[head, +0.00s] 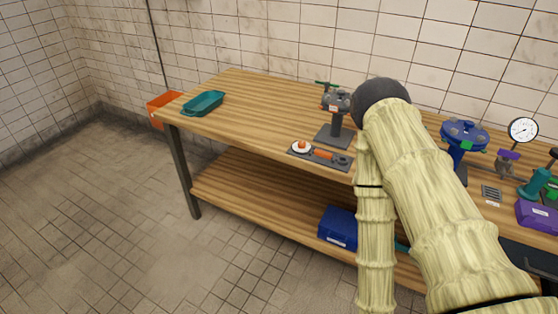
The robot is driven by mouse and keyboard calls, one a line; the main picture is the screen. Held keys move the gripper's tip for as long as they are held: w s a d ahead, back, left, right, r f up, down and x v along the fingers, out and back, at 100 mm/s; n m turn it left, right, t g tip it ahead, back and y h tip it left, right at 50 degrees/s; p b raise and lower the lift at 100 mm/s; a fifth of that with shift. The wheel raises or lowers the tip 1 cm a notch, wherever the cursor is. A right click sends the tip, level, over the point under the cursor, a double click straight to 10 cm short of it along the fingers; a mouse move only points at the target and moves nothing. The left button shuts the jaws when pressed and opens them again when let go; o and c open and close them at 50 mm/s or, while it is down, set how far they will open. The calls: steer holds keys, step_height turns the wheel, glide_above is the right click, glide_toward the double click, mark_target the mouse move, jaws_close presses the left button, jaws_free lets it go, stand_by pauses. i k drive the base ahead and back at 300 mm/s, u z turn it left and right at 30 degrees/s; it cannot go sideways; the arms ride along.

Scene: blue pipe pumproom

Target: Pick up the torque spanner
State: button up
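A tool with an orange handle (322,154) and a dark ringed end lies on a small dark mat (334,165) near the front edge of the wooden bench; it looks like the torque spanner, though it is small in the picture. A white round dish (301,147) with an orange knob or ball sits at the left end of the same mat. My pale, bamboo-like arm rises at the right, bends at a dark joint and comes down just right of the mat. My gripper is outside the picture, so its state does not show.
A valve on a stand (336,104) rises just behind the mat. A teal tray (203,103) and orange bin (163,105) are at left. A blue flanged valve (463,136), pressure gauge (522,130) and purple box (538,214) stand right. A blue box (338,227) sits on the lower shelf.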

mark_target(319, 152)
steer(key=u, duration=0.8)
steer(key=k, duration=1.05)
steer(key=u, duration=0.8)
steer(key=i, duration=0.9)
steer(key=z, duration=0.85)
steer(key=i, duration=1.05)
steer(key=z, duration=1)
